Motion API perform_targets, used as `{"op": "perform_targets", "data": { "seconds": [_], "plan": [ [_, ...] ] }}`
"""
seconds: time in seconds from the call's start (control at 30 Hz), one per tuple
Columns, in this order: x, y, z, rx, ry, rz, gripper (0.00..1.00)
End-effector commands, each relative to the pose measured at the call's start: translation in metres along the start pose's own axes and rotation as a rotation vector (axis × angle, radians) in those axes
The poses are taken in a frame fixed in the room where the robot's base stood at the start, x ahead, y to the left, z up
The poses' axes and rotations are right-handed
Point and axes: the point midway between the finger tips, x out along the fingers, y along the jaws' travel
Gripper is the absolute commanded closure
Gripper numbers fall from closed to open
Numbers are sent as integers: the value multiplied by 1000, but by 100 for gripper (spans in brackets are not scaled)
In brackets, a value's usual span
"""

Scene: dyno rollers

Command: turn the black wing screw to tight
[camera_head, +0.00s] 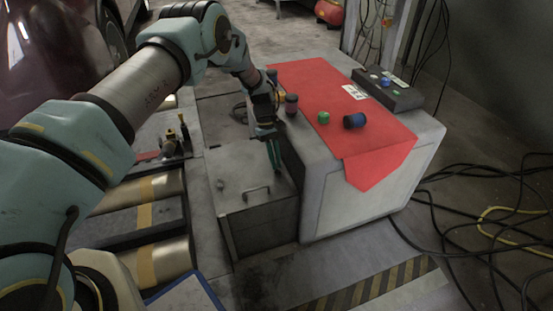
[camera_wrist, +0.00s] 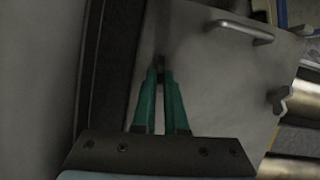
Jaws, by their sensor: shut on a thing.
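My gripper (camera_wrist: 160,72) has green fingers that meet at the tips around a small dark piece, the black wing screw (camera_wrist: 162,60), in the wrist view. The fingers hide most of the screw, so its turn angle cannot be told. In the head view my gripper (camera_head: 275,165) points down at the right edge of a grey metal cover plate (camera_head: 240,165), and the screw is hidden there. The plate also shows in the wrist view (camera_wrist: 225,80). A second dark wing-shaped screw (camera_wrist: 280,98) stands on the plate's other side, also seen in the head view (camera_head: 220,184).
A metal handle (camera_head: 257,190) rises from the plate. A grey cabinet (camera_head: 330,200) with a red cloth (camera_head: 365,172) stands close right of my gripper. On it are a green piece (camera_head: 323,117), a blue-black cylinder (camera_head: 354,120) and a control box (camera_head: 388,90). Rollers (camera_head: 160,262) lie left.

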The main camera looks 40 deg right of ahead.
Motion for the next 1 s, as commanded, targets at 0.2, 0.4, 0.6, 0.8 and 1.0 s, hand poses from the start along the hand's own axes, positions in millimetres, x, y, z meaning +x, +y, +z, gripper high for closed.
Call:
{"op": "perform_targets", "data": {
  "seconds": [0.2, 0.4, 0.6, 0.8, 1.0],
  "plan": [
    [5, -2, 5, 0, -16, -10, 89],
    [3, -2, 3, -1, -10, -6, 66],
    [2, -1, 2, -1, -6, -4, 60],
    [-6, -1, 1, -1, -3, -2, 60],
    [-40, 0, 2, -1, -1, 0, 60]
  ]
}}
